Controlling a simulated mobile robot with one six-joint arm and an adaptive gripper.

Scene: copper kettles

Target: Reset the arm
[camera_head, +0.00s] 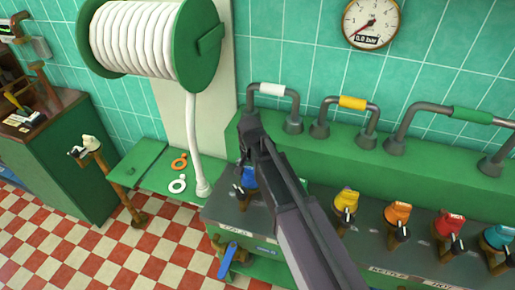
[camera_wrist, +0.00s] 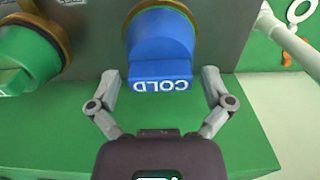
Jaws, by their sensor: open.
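My gripper (camera_wrist: 161,84) is open and empty in the wrist view, its two fingers spread to the left and right of the front end of a blue knob marked COLD (camera_wrist: 160,45). Green shows between the fingers and the knob, and I cannot tell whether either finger touches it. In the head view my dark arm reaches up from the lower right and bends down over the counter. The blue knob (camera_head: 249,177) shows there only in part beside the arm, and the fingers are hard to make out.
Yellow (camera_head: 346,200), orange (camera_head: 398,213) and red (camera_head: 449,222) knobs line the panel on the right. A green knob (camera_wrist: 30,55) is close by in the wrist view. Pipe handles (camera_head: 352,103) rise behind. A hose reel (camera_head: 150,40) hangs at the left, its white hose (camera_head: 194,140) running down.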

